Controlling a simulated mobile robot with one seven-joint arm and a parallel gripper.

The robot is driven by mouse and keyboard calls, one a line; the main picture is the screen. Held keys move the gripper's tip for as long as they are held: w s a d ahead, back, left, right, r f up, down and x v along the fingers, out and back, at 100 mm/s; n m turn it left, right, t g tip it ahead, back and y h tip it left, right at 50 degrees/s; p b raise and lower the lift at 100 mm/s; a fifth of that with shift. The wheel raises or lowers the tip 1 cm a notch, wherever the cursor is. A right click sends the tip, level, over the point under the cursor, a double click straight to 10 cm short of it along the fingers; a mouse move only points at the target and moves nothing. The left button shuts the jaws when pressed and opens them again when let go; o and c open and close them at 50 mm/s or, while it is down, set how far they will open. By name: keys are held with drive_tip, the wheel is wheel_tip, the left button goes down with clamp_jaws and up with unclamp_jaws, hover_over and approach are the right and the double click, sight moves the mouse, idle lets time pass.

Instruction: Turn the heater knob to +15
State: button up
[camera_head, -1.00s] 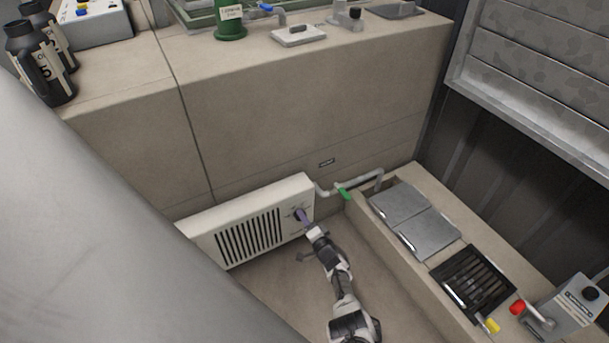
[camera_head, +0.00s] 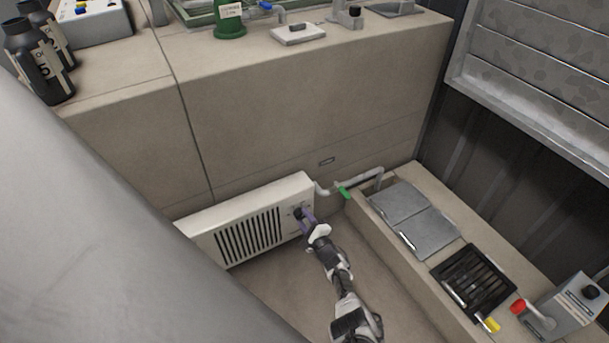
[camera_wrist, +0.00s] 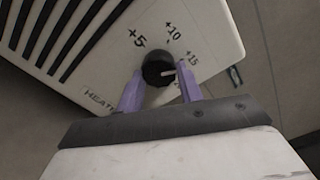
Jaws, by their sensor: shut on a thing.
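The heater (camera_head: 255,222) is a cream panel with dark vent slots, mounted low on the wall. Its round black knob (camera_wrist: 157,69) sits beside the printed marks +5, +10 and +15. The knob's white pointer line faces right in the wrist view, toward the +15 mark (camera_wrist: 192,60) or slightly below it. My gripper (camera_wrist: 159,83) is shut on the knob, with one purple finger on each side. In the head view my gripper (camera_head: 307,219) is at the heater's right end, where its fingers partly cover the knob.
A pipe with a green valve handle (camera_head: 343,192) runs just right of the heater. A low ledge with grey hatches (camera_head: 400,203) and a black grate (camera_head: 474,282) lies to the right. The floor below the heater is open around my arm.

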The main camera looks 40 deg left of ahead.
drive_tip(key=shift+s+m, duration=0.1)
drive_tip(key=shift+m, duration=0.2)
idle(0.4)
drive_tip(key=o, duration=1)
drive_tip(key=shift+d+r+p, duration=0.1)
drive_tip(key=shift+d+p, duration=0.2)
drive_tip(key=shift+d, duration=0.05)
drive_tip(key=p+v, duration=0.7)
drive_tip(key=v, duration=0.6)
drive_tip(key=shift+s, duration=0.15)
